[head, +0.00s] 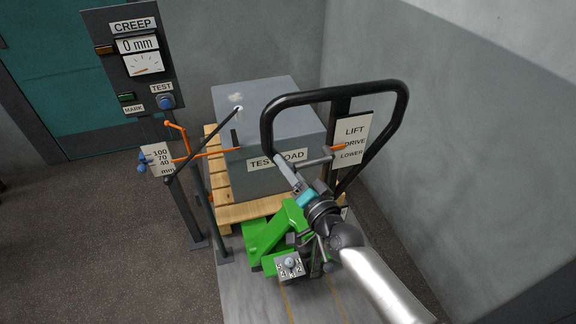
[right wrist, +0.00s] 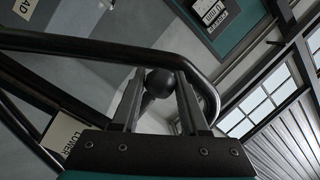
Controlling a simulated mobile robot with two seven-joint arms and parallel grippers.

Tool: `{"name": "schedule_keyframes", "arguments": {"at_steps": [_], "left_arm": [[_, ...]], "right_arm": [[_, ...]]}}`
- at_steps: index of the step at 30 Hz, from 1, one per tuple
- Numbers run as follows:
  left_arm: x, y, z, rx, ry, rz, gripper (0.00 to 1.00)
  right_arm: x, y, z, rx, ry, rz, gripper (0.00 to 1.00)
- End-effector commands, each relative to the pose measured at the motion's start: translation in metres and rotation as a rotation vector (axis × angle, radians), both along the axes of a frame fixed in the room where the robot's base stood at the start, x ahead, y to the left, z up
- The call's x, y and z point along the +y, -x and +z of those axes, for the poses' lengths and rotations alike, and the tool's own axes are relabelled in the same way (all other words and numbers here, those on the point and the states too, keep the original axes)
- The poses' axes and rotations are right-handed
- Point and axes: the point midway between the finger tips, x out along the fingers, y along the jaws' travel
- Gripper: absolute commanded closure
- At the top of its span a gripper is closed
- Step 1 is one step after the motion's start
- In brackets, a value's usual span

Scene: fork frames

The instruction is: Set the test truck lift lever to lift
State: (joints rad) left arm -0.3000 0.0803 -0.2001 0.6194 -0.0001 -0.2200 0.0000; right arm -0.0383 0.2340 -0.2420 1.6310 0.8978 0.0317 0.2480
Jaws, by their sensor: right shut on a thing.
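The green test truck (head: 262,240) stands with its black loop handle (head: 269,118) rising toward me. A grey lift lever (head: 318,160) sits inside the loop. Its orange pointer (head: 339,147) points at about DRIVE on the white LIFT, DRIVE, LOWER plate (head: 356,128). My right gripper (head: 287,172) is inside the loop at the lever's left end. My left gripper is not in view.
A grey TEST LOAD block (head: 262,106) sits on a wooden pallet (head: 232,212). A post with orange arms (head: 178,128) and a scale stands left of it. The CREEP gauge panel (head: 140,55) is at the back left. A grey wall (head: 470,130) is close on the right.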

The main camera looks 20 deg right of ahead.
Motion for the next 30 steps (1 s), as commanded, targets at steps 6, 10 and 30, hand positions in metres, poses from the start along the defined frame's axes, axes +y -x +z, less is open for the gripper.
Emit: {"name": "schedule_keyframes", "arguments": {"at_steps": [6, 10, 30], "left_arm": [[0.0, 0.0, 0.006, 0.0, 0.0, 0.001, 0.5], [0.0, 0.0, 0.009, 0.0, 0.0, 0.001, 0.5], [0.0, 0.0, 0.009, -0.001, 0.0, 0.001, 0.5]], "right_arm": [[-0.005, 0.0, -0.023, -0.005, 0.232, 0.0, 1.0], [-0.008, 0.0, -0.035, -0.01, 0.346, 0.0, 1.0], [-0.01, 0.0, -0.041, -0.012, 0.407, 0.001, 0.3]]}}
